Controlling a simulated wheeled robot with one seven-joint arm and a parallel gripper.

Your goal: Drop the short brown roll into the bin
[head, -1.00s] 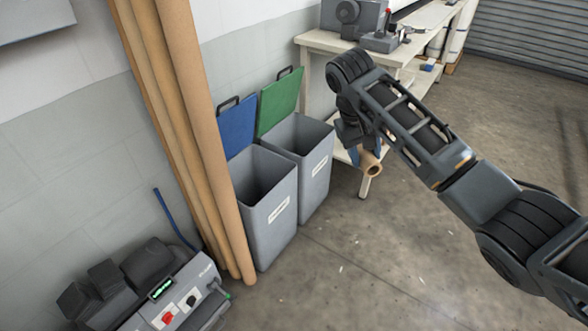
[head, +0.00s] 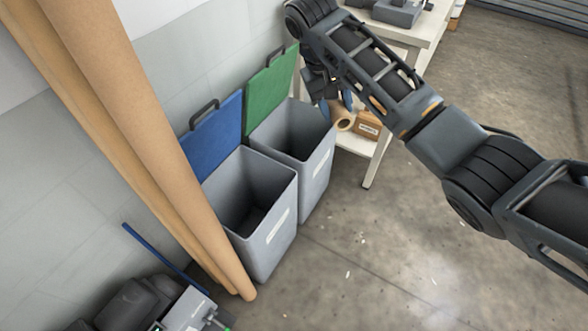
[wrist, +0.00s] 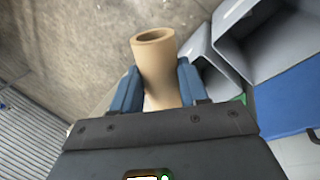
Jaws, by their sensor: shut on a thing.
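The short brown roll (wrist: 158,70) is a hollow tube held between the blue fingers of my gripper (wrist: 160,90) in the wrist view. In the head view the roll (head: 343,119) shows below my gripper (head: 336,106), at the right rim of the bin with the green lid. There are two open grey bins: one with a blue lid (head: 272,240) and one with a green lid (head: 318,165). Both lids stand raised against the wall. The bin labels are too small to read. Whether the roll is over the bin opening or beside it I cannot tell.
Long brown tubes (head: 150,150) lean on the wall at the left. A white table (head: 385,140) with a small brown box (head: 368,125) on its lower shelf stands behind my gripper. A machine (head: 185,310) is at bottom left.

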